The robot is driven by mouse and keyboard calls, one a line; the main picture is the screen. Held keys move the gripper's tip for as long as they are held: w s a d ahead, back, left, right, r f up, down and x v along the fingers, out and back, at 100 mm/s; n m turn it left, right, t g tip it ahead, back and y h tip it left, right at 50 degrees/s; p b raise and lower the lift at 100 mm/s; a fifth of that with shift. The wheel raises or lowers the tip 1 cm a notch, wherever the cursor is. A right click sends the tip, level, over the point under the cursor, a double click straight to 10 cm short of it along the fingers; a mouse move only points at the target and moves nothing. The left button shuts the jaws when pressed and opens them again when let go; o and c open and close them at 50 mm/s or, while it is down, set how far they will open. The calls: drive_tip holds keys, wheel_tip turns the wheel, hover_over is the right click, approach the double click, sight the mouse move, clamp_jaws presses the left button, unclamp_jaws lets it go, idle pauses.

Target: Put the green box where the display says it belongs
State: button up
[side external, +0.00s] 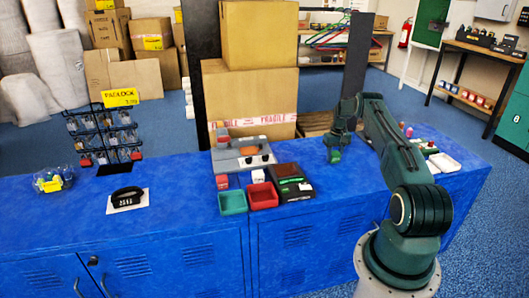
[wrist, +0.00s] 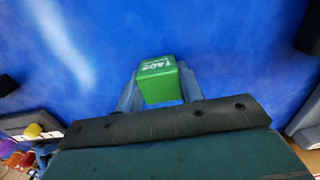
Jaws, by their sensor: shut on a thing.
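My gripper (side external: 335,150) is over the blue bench top (side external: 340,190), right of the trays. It is shut on a small green box (side external: 334,156). In the wrist view the green box (wrist: 158,80) sits between the two grey fingers of my gripper (wrist: 160,90), with white lettering on its upper part; I cannot read it surely. A green tray (side external: 232,203) and a red tray (side external: 262,196) stand side by side at the front of the bench. A small black unit (side external: 125,197) on a white base stands farther left, its characters too small to read surely.
A grey machine (side external: 242,155) stands behind the trays, and a dark device with a brown top (side external: 288,180) right of them. Large cartons (side external: 250,95) are behind. A padlock rack (side external: 103,135) stands at left. A white tray (side external: 443,162) and small items are at right.

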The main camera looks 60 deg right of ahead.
sight(335, 153)
drive_tip(key=shift+f, duration=0.1)
drive_tip(key=o, duration=1)
drive_tip(key=shift+o, duration=0.2)
wheel_tip(335, 153, up, 12)
idle(0.3)
drive_tip(key=shift+r, duration=0.2)
